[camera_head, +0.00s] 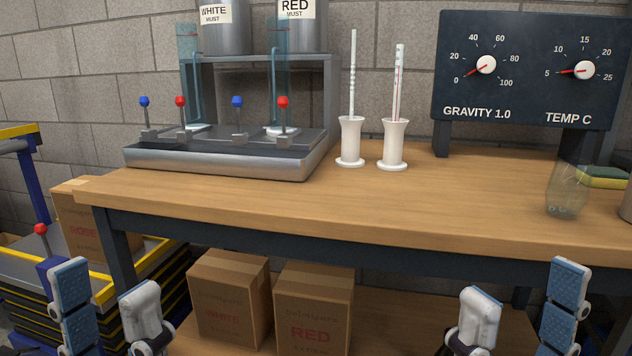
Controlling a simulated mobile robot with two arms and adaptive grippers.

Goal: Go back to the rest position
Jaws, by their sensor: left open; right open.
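My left gripper (105,280) is at the lower left, in front of the bench's left end. Its two fingers stand wide apart, with nothing between them. My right gripper (526,281) is at the lower right, below the bench's front edge in the picture. It is also open and empty. Only the finger ends of both grippers show; the rest is cut off by the bottom edge. The wooden workbench (270,207) runs across the picture beyond both grippers. Neither gripper visibly touches anything.
A metal filling stand (220,166) with red and blue levers, two white instrument holders (350,142) (393,145), a gauge board (525,65) and a clear jar (566,190) stand on the bench. Boxes (228,300) (314,308) sit beneath. A yellow-edged lift (100,290) is left.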

